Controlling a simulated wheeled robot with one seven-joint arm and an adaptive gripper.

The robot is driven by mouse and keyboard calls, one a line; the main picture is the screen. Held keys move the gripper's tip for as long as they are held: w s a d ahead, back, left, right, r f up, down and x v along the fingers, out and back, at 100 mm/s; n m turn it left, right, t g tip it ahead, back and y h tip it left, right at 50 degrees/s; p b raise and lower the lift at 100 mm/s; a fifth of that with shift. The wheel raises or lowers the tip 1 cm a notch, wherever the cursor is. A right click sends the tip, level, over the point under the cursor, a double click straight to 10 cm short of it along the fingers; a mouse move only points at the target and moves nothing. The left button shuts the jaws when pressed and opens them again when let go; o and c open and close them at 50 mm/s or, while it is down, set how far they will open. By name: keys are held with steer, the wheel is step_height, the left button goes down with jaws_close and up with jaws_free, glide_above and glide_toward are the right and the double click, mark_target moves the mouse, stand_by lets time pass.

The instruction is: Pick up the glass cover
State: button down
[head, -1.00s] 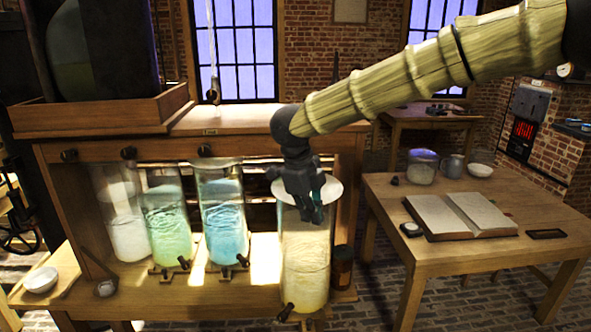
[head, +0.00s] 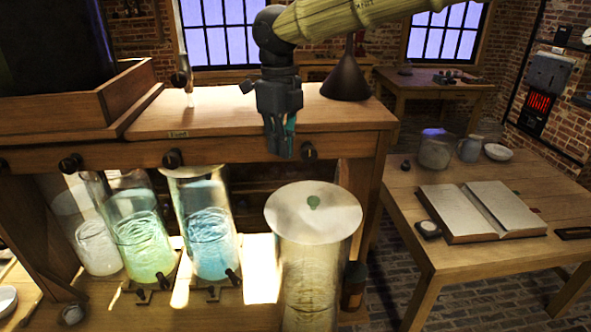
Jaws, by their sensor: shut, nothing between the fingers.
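The glass cover (head: 335,218) is a pale, round, see-through disc with a small green knob (head: 313,202) at its middle. It lies on top of the tall glass jar (head: 310,285) of yellowish liquid, at the front of the wooden bench. My gripper (head: 284,155) is shut and empty, pointing down. In the picture it is above and a little left of the cover, apart from it, in front of the bench's upper edge.
Three more jars, one whitish (head: 98,248), one green (head: 146,246) and one blue (head: 209,240), stand to the left. A dark funnel (head: 346,80) stands on the bench top (head: 225,112). A brown bottle (head: 354,287) is right of the yellowish jar. A table (head: 420,245) with an open book is at right.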

mark_target(297, 201)
steer(key=s+f+p, duration=0.1)
steer(key=s+f, duration=0.2)
steer(key=shift+s+d+f+p, duration=0.15)
steer(key=shift+s+p, duration=0.1)
steer(key=shift+p, duration=0.15)
steer(key=w+f, duration=0.1)
steer(key=f, duration=0.2)
steer(key=w+f+p, duration=0.1)
steer(key=f, duration=0.1)
steer(key=shift+w+f, duration=0.25)
steer(key=shift+w, duration=0.05)
steer(key=s+d, duration=0.1)
steer(key=s+d+p, duration=0.1)
steer(key=shift+s+r, duration=0.15)
steer(key=shift+s, duration=0.15)
steer(key=shift+s+d+f+p, duration=0.25)
steer(key=shift+d+p, duration=0.1)
steer(key=shift+p, duration=0.05)
steer(key=shift+s+r, duration=0.1)
